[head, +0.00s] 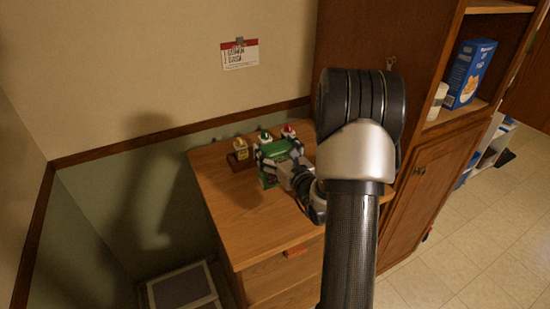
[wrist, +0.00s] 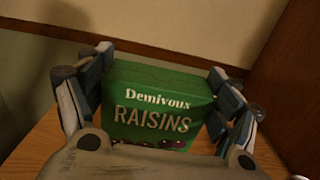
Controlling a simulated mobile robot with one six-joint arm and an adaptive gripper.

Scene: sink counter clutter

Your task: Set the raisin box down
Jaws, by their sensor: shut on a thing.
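The raisin box (wrist: 155,103) is green with white lettering reading "Demivoux RAISINS". In the wrist view it stands between the two fingers of my gripper (wrist: 155,105), which is shut on its left and right sides. In the head view the raisin box (head: 268,177) is partly hidden by my gripper (head: 272,162), over the back part of the wooden counter top (head: 240,215). The box looks upright. Its lower edge is hidden in the wrist view, so I cannot tell if it touches the wood.
A small yellowish jar (head: 240,147) in a brown holder, a green-capped item (head: 265,137) and a red-capped item (head: 288,131) stand behind the box near the wall. The counter's front left is clear. A tall wooden cabinet (head: 350,45) rises at the right.

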